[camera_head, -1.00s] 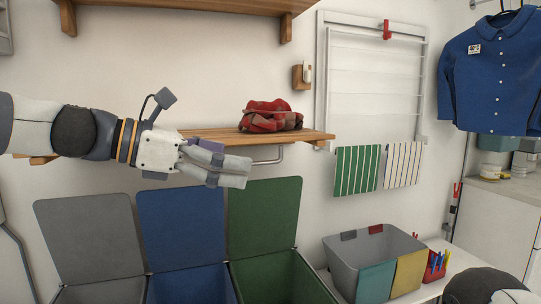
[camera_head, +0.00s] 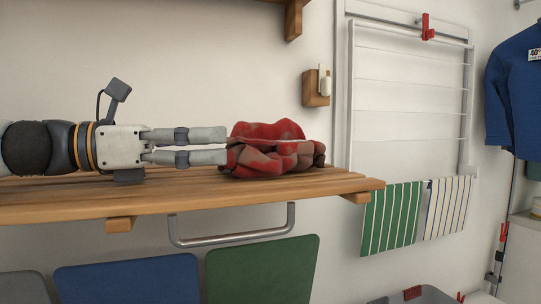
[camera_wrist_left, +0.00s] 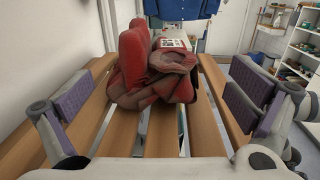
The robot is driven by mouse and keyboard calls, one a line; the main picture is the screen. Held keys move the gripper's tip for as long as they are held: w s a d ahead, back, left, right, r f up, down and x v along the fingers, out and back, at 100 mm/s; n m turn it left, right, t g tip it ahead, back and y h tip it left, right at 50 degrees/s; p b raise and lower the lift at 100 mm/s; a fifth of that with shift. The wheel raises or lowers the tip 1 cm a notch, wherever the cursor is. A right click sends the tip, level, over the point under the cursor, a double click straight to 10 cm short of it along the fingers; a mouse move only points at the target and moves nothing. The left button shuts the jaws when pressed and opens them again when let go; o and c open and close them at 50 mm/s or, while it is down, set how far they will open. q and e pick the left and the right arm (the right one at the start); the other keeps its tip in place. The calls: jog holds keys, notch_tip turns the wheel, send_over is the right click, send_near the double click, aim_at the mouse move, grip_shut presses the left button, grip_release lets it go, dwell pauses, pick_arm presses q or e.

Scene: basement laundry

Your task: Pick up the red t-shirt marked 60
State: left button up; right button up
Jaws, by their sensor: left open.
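A crumpled red t-shirt (camera_head: 272,150) with greyish-brown patches lies in a heap on the slatted wooden shelf (camera_head: 200,195), near its right end. In the left wrist view the red t-shirt (camera_wrist_left: 152,75) shows a small white label with dark marks, too small to read. My left gripper (camera_head: 226,145) lies level just above the shelf, with its fingertips at the left side of the heap. In the left wrist view its padded fingers (camera_wrist_left: 165,105) are wide apart, with the shirt ahead between them. My right gripper is not in view.
A metal rail (camera_head: 235,240) hangs under the shelf. Blue (camera_head: 130,280) and green (camera_head: 262,270) bin lids stand below. A wooden holder (camera_head: 315,88) and a white drying rack (camera_head: 410,100) are on the wall. Striped cloths (camera_head: 390,218) hang right of the shelf. A blue shirt (camera_head: 515,95) hangs at far right.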

aim_at(259, 143)
pick_arm(q)
jog(key=x, duration=0.7)
jog(key=shift+w+d+f+b, duration=0.25)
jog(key=shift+w+d+b, duration=0.05)
jog(key=shift+b, duration=0.05)
jog(key=shift+s+r, duration=0.1)
jog(key=shift+r, duration=0.05)
jog(key=c, duration=1.2)
